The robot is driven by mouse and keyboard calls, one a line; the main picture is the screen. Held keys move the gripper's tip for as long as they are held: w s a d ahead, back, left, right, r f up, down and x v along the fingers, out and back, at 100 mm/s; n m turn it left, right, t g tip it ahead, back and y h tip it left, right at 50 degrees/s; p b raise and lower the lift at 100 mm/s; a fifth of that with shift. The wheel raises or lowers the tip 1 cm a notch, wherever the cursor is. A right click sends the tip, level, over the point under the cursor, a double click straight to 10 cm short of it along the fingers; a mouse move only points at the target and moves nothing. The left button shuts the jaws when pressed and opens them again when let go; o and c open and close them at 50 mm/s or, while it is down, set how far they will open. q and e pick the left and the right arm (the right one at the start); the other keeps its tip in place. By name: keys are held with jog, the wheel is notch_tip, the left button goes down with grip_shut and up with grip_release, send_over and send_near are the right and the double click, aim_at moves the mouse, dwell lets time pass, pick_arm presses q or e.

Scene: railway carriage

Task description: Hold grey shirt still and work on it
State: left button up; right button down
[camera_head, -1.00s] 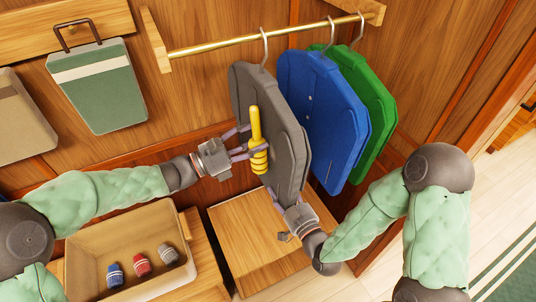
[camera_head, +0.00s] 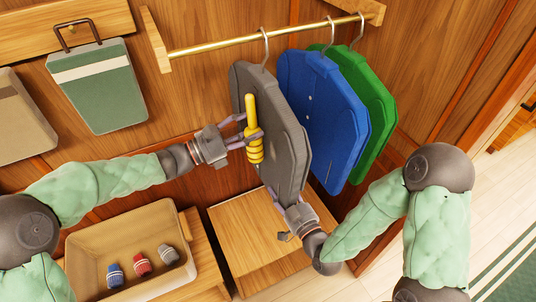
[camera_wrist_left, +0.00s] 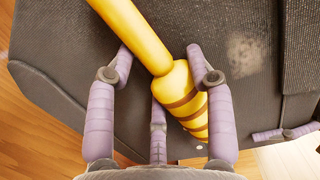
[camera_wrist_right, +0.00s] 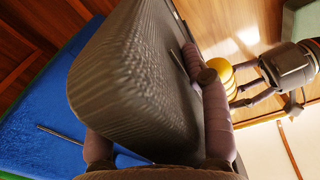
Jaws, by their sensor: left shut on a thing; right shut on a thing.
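The grey shirt (camera_head: 272,110) hangs from a hook on a brass rail. It fills much of the left wrist view (camera_wrist_left: 70,60), where a pale, dusty patch (camera_wrist_left: 243,52) shows on its face. My left gripper (camera_head: 252,138) is shut on a yellow tool (camera_head: 251,112) with a long handle and a ribbed, banded body. It holds the tool handle-up in front of the shirt's face; whether they touch is unclear. My right gripper (camera_head: 280,202) is shut on the shirt's lower edge. In the right wrist view the shirt (camera_wrist_right: 130,75) stands between its fingers.
A blue shirt (camera_head: 320,110) and a green shirt (camera_head: 380,115) hang close to the right. A beige tray (camera_head: 90,247) with blue, red and grey small items stands at lower left. A wooden box (camera_head: 255,245) is below the shirt. A green bag (camera_head: 100,90) hangs at left.

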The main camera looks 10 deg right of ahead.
aim_at(264, 121)
pick_arm(q)
jog(key=shift+r, duration=1.35)
jog(key=shift+s+d, duration=0.3)
jog(key=shift+s, duration=0.45)
jog(key=shift+s+d, duration=0.3)
jog(key=shift+s, duration=0.4)
pick_arm(e)
jog(key=shift+a, duration=0.1)
pick_arm(q)
jog(key=shift+s+d, duration=0.15)
jog(key=shift+s, duration=0.45)
jog(key=shift+s+d, duration=0.15)
jog(key=shift+s, duration=0.45)
jog(key=shift+s, duration=0.1)
jog(key=shift+s+d, duration=0.2)
jog(key=shift+s, duration=0.35)
jog(key=shift+s+d, duration=0.15)
jog(key=shift+s, duration=0.4)
jog(key=shift+w, duration=0.15)
jog(key=shift+w+a, duration=0.3)
jog(key=shift+w, duration=0.5)
jog(key=shift+w+a, duration=0.3)
jog(key=shift+w, duration=0.55)
jog(key=shift+w+a, duration=0.3)
jog(key=shift+w, duration=0.5)
jog(key=shift+w+a, duration=0.25)
jog(key=shift+w, duration=1.05)
